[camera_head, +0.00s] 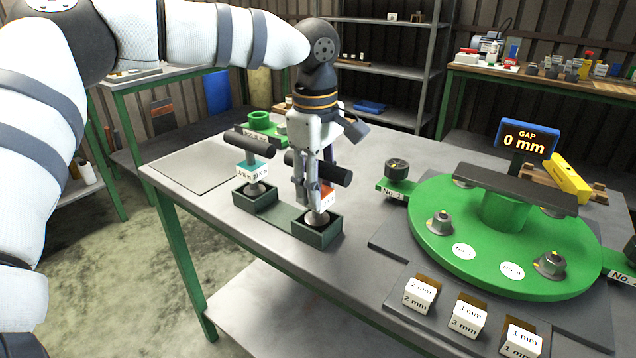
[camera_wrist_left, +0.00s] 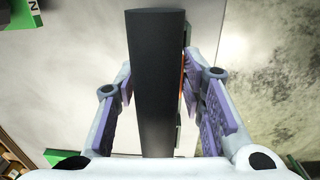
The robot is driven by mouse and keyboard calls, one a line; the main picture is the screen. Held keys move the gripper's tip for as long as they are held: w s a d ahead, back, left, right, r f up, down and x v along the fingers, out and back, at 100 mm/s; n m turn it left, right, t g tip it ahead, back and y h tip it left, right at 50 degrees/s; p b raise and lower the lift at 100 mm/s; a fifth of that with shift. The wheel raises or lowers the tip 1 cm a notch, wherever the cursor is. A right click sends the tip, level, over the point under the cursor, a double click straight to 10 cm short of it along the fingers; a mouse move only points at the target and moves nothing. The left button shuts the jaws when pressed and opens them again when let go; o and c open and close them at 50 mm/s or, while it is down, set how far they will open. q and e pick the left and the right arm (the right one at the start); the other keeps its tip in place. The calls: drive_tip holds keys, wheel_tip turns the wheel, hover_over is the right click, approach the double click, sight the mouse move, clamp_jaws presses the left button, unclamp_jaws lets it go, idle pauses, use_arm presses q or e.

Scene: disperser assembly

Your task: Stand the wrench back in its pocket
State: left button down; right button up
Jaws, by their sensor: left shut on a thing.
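My left gripper (camera_head: 314,192) points down and is shut on a wrench with a black T-handle (camera_head: 333,172) and an orange label. Its fingers hide much of the shaft. The wrench is upright, with its round grey lower end (camera_head: 318,217) at the mouth of the right dark green pocket (camera_head: 318,236); I cannot tell whether it rests on the bottom. In the left wrist view the black handle (camera_wrist_left: 157,80) runs between the fingers. A second wrench with a teal label (camera_head: 251,170) stands in the left pocket (camera_head: 254,202). My right gripper is out of view.
A large green round flange (camera_head: 480,255) with bolts and a black bar stands to the right, beneath a gap display (camera_head: 527,138) reading 0 mm. White gauge blocks (camera_head: 468,318) lie along the front. A green ring part (camera_head: 259,121) lies behind the wrenches. The table's left end is clear.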

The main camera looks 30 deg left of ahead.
use_arm(q)
drive_tip(key=c, duration=1.1)
unclamp_jaws()
drive_tip(key=shift+f, duration=0.1)
drive_tip(key=shift+o, duration=0.2)
drive_tip(key=r, duration=1.2)
drive_tip(key=shift+s+r, duration=0.1)
drive_tip(key=shift+s, duration=0.2)
